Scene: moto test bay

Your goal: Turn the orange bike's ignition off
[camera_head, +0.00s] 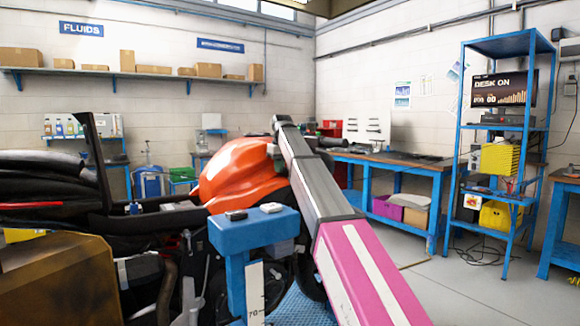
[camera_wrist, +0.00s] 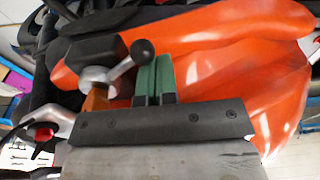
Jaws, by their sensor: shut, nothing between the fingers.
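The orange bike (camera_head: 235,180) stands left of centre in the head view, its tank beyond a blue stand. In the wrist view its orange bodywork (camera_wrist: 225,60) fills much of the frame. My gripper (camera_wrist: 153,75) has green fingers side by side, shut and empty, over the orange bodywork. Just left of the fingertips is a grey lever with a rounded end (camera_wrist: 142,51), joined to a silver and black fitting (camera_wrist: 92,58). I cannot tell whether this is the ignition, or whether the fingers touch it.
A blue stand (camera_head: 238,232) with two small objects on top is close in front of the bike. Dark machinery and a brown box (camera_head: 60,285) crowd the left. A blue workbench (camera_head: 385,167) and blue shelf rack (camera_head: 500,130) stand right. Floor at lower right is open.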

